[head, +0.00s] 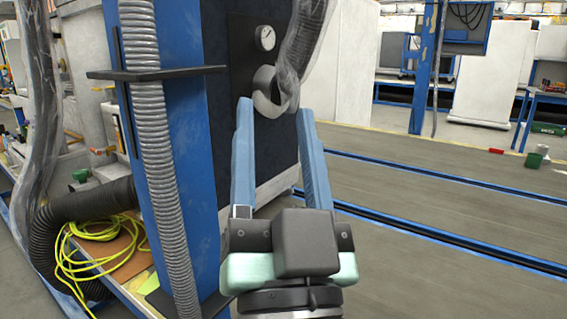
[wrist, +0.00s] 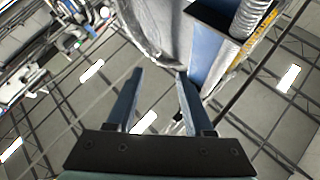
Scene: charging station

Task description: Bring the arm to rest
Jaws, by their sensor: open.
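My gripper (head: 271,108) is in the middle of the head view, with its two long blue fingers spread apart and pointing away from me. Nothing is held between them. Beyond the fingertips, a grey hooked nozzle (head: 268,93) hangs at the end of a hose wrapped in clear plastic (head: 307,40). I cannot tell how far the fingertips are from it. In the wrist view my gripper (wrist: 160,72) is also open, with the ceiling behind it and a large pale wrapped shape (wrist: 160,28) past the fingertips.
A blue column (head: 178,130) with a ribbed grey hose (head: 152,130) stands close on the left. A dark panel with a round gauge (head: 265,38) is behind the nozzle. A yellow coiled cable (head: 88,262) lies at lower left. Open floor (head: 450,200) with blue rails spreads to the right.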

